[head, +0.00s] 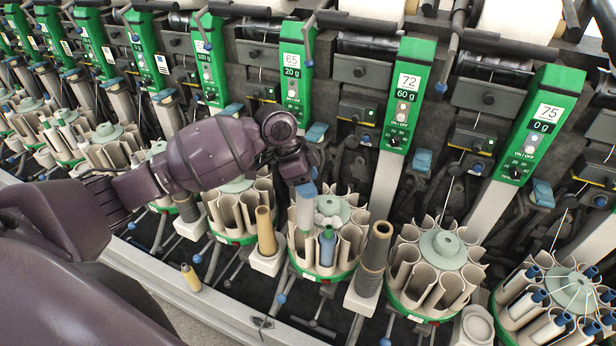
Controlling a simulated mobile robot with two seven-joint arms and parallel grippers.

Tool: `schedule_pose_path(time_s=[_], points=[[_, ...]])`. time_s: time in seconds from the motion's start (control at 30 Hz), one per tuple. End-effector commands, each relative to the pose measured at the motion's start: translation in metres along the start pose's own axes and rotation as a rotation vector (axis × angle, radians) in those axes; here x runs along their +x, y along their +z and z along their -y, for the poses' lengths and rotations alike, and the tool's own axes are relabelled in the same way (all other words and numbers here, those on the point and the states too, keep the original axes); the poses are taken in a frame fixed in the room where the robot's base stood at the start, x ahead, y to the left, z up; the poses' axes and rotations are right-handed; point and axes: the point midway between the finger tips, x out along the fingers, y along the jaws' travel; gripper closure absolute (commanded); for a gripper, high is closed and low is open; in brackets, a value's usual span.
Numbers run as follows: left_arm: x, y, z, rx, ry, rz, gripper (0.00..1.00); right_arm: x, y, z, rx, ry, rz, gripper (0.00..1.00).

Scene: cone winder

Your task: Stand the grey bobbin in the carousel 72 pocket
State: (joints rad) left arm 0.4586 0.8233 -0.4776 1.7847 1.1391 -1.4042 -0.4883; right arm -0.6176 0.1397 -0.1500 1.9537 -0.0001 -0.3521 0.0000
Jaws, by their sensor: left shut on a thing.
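My left gripper (303,184) comes in from the left and points down over the near carousel. It is shut on the grey bobbin (305,211), which hangs roughly upright at the back left of that carousel. Its lower end is hard to make out against the pockets, so I cannot tell whether it is inside one. The carousel (322,274) has a green base and cream pockets, and stands below and left of the green 72 panel (405,95). A blue bobbin with a green tip (327,245) stands in a front pocket. My right gripper is not in view.
A tan tube (266,232) stands left of this carousel and a dark grey tube (374,258) stands right of it. An empty-looking carousel (436,275) is farther right. A small yellow-tan bobbin (190,278) is at the lower left. Machine heads crowd the back.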

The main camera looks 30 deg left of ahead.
Motion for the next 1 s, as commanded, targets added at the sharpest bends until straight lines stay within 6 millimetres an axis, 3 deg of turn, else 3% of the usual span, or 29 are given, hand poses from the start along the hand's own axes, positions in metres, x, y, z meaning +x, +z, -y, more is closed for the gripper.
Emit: schedule_pose_path(time_s=[0.37, 1.0], points=[[0.001, 0.0, 0.0, 0.0, 0.0, 0.0, 0.69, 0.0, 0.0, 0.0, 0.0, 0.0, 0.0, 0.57], [0.028, 0.011, 0.0, 0.0, 0.001, -0.001, 0.69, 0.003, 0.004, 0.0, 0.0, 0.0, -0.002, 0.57]])
